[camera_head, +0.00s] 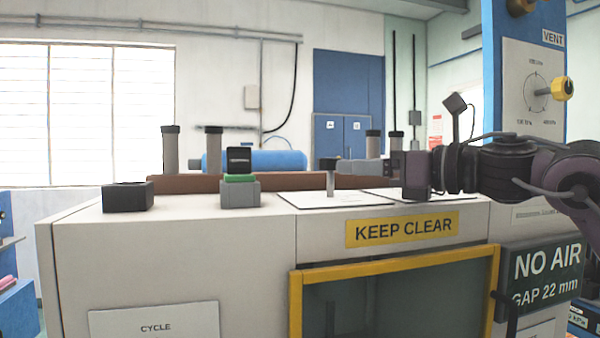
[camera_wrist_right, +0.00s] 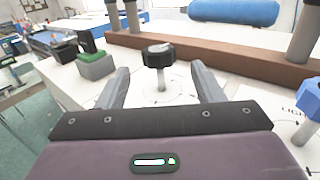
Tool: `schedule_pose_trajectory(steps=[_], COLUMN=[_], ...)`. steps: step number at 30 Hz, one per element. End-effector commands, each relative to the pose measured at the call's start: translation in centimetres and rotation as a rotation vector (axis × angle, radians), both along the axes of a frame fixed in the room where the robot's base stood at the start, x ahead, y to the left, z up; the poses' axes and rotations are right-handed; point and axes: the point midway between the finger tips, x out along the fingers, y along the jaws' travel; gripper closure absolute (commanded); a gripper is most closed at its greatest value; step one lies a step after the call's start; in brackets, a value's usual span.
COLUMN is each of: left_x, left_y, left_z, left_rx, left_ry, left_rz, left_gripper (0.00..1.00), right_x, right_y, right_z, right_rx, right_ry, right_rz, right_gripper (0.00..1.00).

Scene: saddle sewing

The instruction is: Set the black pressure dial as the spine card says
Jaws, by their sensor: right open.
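The black dial (camera_head: 330,164) is a dark knob on a grey post, standing on a white plate on the machine top. It also shows in the right wrist view (camera_wrist_right: 158,56), with a pale mark on its top. My right gripper (camera_head: 352,167) comes in from the right at about knob height. In the right wrist view its two fingers (camera_wrist_right: 161,82) are spread open, with the knob ahead between them and no visible contact. No card that I can identify as the spine card is readable. My left gripper is not in view.
A black box (camera_head: 128,197) and a green-topped block (camera_head: 240,192) stand left on the machine top. A brown beam (camera_head: 200,183) with grey posts lies behind. A blue knob (camera_wrist_right: 310,101) is at right in the wrist view. A "NO AIR GAP 22 mm" sign (camera_head: 543,275) hangs at right.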

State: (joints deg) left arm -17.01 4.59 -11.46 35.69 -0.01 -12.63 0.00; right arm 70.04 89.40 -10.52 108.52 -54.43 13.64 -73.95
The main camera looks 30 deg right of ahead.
Motion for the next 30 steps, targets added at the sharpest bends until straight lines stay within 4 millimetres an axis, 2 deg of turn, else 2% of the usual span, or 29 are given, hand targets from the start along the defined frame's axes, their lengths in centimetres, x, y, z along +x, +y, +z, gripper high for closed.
schedule_pose_trajectory(steps=[4,12,17,24,30], left_x=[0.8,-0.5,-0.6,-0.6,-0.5], left_y=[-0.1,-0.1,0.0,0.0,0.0], left_z=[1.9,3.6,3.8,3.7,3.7], left_rx=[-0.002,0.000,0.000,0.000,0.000], left_ry=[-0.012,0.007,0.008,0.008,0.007], left_rz=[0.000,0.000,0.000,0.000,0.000], left_gripper=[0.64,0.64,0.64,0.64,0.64], right_x=[2.0,5.6,6.4,6.5,6.5], right_y=[1.1,2.6,3.0,3.0,3.0], right_z=[0.6,0.4,0.3,0.1,0.1], right_rx=[0.003,0.004,0.002,0.002,0.002], right_ry=[0.001,-0.001,-0.002,-0.002,-0.001], right_rz=[0.007,0.006,0.005,0.004,0.005], right_gripper=[0.39,0.39,0.39,0.39,0.64])
